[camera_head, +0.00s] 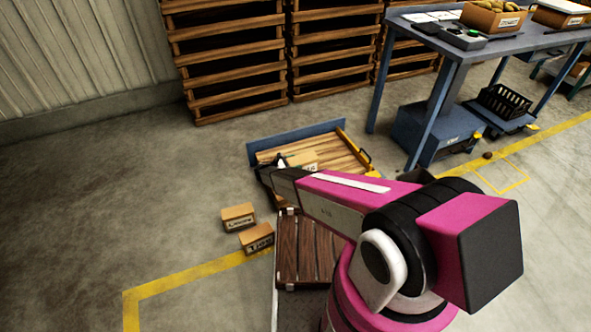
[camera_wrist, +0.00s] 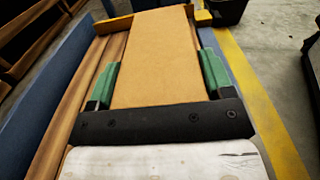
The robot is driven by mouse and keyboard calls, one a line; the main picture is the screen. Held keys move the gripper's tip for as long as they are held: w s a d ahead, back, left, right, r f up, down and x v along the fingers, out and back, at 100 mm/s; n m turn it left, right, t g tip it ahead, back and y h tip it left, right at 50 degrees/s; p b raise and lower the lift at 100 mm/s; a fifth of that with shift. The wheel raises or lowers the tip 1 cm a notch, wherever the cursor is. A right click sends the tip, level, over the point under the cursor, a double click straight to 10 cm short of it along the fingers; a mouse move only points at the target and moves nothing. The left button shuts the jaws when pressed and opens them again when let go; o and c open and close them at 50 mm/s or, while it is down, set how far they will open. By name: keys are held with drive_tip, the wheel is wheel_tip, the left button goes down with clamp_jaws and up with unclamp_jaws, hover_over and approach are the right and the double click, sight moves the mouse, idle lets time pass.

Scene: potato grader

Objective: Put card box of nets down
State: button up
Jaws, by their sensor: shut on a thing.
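The card box (camera_wrist: 155,60) is a plain brown carton that fills the middle of the wrist view. My gripper (camera_wrist: 158,78) is shut on it, with one green finger against each long side. In the head view the box (camera_head: 304,160) shows partly behind my arm, over the wooden deck of a low cart (camera_head: 343,152). The deck boards (camera_wrist: 112,50) also show beside the box in the wrist view. I cannot tell whether the box's underside touches the deck.
Two other card boxes (camera_head: 238,217) (camera_head: 257,239) sit on the floor left of my arm. A blue board (camera_head: 295,139) edges the cart's far side. A blue workbench (camera_head: 470,48) stands right, with a black crate (camera_head: 505,103) below. Stacked wooden pallets (camera_head: 235,75) line the back.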

drive_tip(key=shift+w+d+f, duration=0.15)
drive_tip(key=shift+d+f, duration=0.1)
drive_tip(key=shift+f, duration=1.85)
drive_tip(key=shift+f, duration=0.15)
